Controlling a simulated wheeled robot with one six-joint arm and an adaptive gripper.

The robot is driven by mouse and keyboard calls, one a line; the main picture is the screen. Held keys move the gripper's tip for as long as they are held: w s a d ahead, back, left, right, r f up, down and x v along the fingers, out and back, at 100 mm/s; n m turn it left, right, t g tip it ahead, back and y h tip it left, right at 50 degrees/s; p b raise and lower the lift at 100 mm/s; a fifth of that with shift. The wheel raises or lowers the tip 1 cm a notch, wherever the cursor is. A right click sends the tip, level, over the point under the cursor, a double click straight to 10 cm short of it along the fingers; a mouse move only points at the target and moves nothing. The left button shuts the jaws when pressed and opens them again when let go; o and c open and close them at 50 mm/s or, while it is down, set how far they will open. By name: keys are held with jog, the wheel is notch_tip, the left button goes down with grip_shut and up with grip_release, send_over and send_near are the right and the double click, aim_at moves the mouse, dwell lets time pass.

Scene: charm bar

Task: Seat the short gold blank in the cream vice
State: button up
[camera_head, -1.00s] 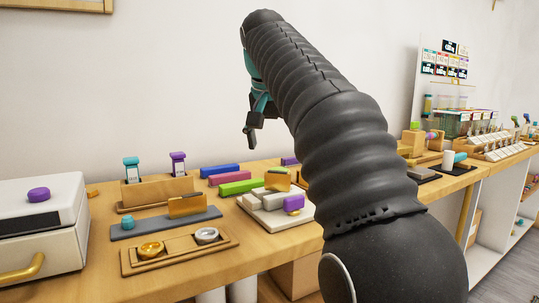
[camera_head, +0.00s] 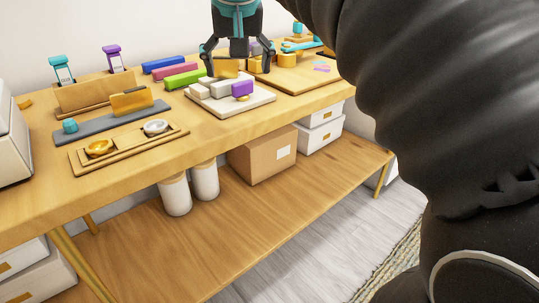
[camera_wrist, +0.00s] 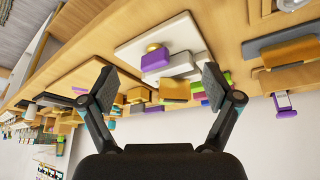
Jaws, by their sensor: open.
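The cream vice (camera_head: 262,100) sits on the table with pale jaw blocks, a purple block (camera_head: 242,88) and a small gold knob; it also shows in the wrist view (camera_wrist: 133,52). A short gold blank (camera_head: 229,68) stands upright at the vice's far side, its lower edge hidden by the pale blocks. I cannot tell whether it sits between the jaws. It also shows in the wrist view (camera_wrist: 174,90). My gripper (camera_head: 232,68) is open, pointing down, with its fingertips apart on either side of the blank in the picture. In the wrist view my gripper (camera_wrist: 158,88) holds nothing.
A grey vice (camera_head: 100,124) with another gold plate (camera_head: 131,102) and a tray (camera_head: 125,145) with gold and silver rings lie further left. A wooden board (camera_head: 300,78) stands right of it.

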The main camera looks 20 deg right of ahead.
jog(key=s+f+n, duration=0.1)
jog(key=s+f, duration=0.7)
jog(key=f, duration=0.4)
jog(key=s+f+n+y, duration=0.1)
jog(key=s+f, duration=0.8)
jog(key=f, duration=0.4)
jog(key=shift+s+d+n+t, duration=0.2)
jog(key=shift+n+t, duration=0.1)
jog(key=shift+t, duration=0.1)
jog(key=shift+o, duration=0.5)
jog(key=shift+f, duration=0.1)
